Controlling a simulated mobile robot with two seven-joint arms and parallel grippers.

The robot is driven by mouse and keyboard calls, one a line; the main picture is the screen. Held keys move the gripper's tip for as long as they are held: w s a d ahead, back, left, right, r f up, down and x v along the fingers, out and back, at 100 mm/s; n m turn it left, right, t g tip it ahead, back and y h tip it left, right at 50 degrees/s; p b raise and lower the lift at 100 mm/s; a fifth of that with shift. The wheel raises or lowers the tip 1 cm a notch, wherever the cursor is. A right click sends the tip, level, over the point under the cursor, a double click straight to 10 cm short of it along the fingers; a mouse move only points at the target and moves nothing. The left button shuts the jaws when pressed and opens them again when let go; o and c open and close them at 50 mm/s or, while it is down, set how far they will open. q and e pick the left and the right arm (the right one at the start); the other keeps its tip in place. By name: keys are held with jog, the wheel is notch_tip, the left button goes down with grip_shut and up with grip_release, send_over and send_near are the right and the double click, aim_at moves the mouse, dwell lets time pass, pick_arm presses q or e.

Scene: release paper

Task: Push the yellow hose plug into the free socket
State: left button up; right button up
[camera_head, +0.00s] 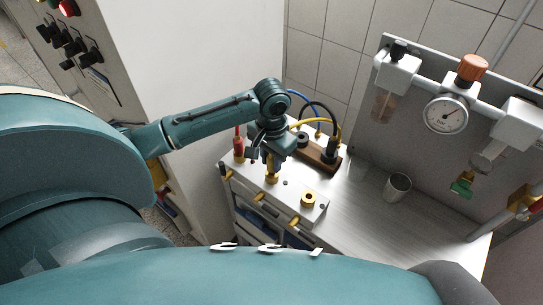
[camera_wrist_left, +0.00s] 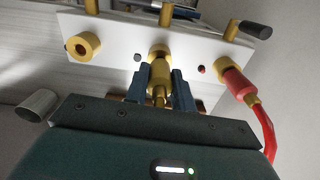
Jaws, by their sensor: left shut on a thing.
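My left gripper (camera_head: 271,160) is shut on the yellow hose plug (camera_head: 271,172) and points down over the white socket block (camera_head: 290,205). In the left wrist view the plug (camera_wrist_left: 160,76) sits between the two dark fingers (camera_wrist_left: 160,92), its front end against the middle brass socket (camera_wrist_left: 160,51). I cannot tell how far in it is. An empty brass socket (camera_head: 308,198) stands to one side; it also shows in the left wrist view (camera_wrist_left: 83,46). A red plug (camera_head: 238,146) stands in the other end socket. My right gripper is out of view.
A wooden holder (camera_head: 322,160) with black plugs stands behind the block. Yellow, black and blue hoses arc beside my left wrist. A metal cup (camera_head: 397,187) stands on the bench to the right, under a panel with a gauge (camera_head: 446,114). The bench front is clear.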

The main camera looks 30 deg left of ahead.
pick_arm(q)
jog(key=shift+f, duration=0.55)
jog(key=o, duration=1.1)
notch_tip(320, 180, up, 13)
jog(key=shift+r, duration=0.1)
